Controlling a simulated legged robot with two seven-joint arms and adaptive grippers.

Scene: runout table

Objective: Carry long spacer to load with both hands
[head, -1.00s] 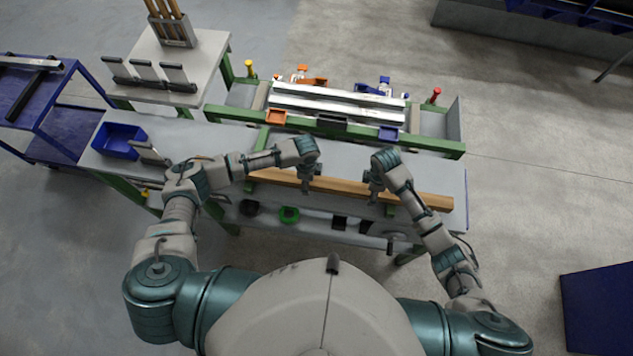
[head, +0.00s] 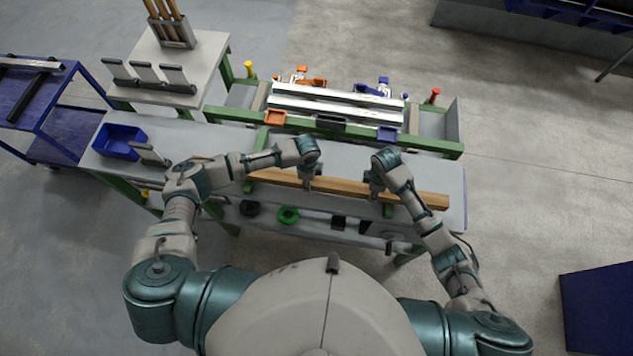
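The long spacer is a long brown wooden bar (head: 343,187) running left to right along the front of the runout table (head: 440,180). The fingertips are small and partly hidden by the wrists. I cannot tell whether the bar touches the table.
A blue bin (head: 120,141) stands at the left. A lower shelf holds a green ring (head: 288,215). A blue cart (head: 45,105) stands far left.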

